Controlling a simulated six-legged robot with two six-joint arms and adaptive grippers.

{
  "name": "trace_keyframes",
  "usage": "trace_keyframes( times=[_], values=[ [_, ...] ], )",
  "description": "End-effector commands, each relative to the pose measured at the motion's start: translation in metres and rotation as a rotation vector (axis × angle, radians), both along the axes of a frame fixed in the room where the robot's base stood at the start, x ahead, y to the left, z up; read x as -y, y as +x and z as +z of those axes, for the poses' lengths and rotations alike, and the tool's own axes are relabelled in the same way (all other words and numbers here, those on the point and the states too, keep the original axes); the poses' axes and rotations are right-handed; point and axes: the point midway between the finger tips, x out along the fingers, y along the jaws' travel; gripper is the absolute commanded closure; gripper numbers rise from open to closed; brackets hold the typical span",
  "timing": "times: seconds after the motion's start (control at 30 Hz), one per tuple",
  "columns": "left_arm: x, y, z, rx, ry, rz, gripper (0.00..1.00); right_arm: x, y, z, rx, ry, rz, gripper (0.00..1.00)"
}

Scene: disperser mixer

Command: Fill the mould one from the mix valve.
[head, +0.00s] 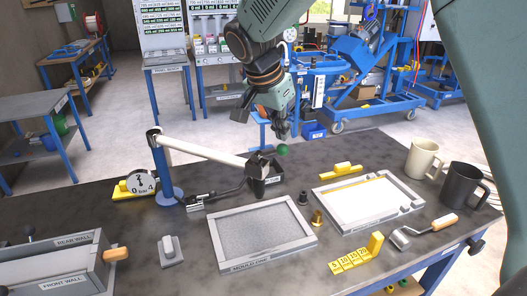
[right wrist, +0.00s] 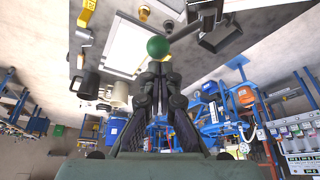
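Mould one (head: 309,240) is a grey rectangular frame lying flat on the dark bench; a speckled grey surface shows inside it. The mix valve (head: 256,168) is a dark block at the end of a white pipe, behind the mould. A green ball knob (head: 282,149) sits to its right; in the right wrist view the knob (right wrist: 158,47) has a thin rod running toward the valve. My right gripper (head: 284,132) points down just above the knob. Its fingers (right wrist: 160,70) are together, just short of the knob, with nothing seen between them. My left gripper is out of view.
A second framed tray (head: 368,196) with a white inside lies to the right. A gauge (head: 141,182) and a blue post (head: 163,170) stand left. A walled box (head: 60,265) is front left.

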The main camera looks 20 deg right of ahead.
Motion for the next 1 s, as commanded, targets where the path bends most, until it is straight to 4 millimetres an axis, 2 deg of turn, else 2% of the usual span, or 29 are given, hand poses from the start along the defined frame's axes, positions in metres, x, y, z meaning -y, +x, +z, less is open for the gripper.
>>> trace_keyframes(
  times=[1.0],
  values=[
    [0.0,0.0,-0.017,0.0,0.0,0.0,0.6,0.0,0.0,-0.028,-0.002,0.0,0.0,1.0]
  ],
)
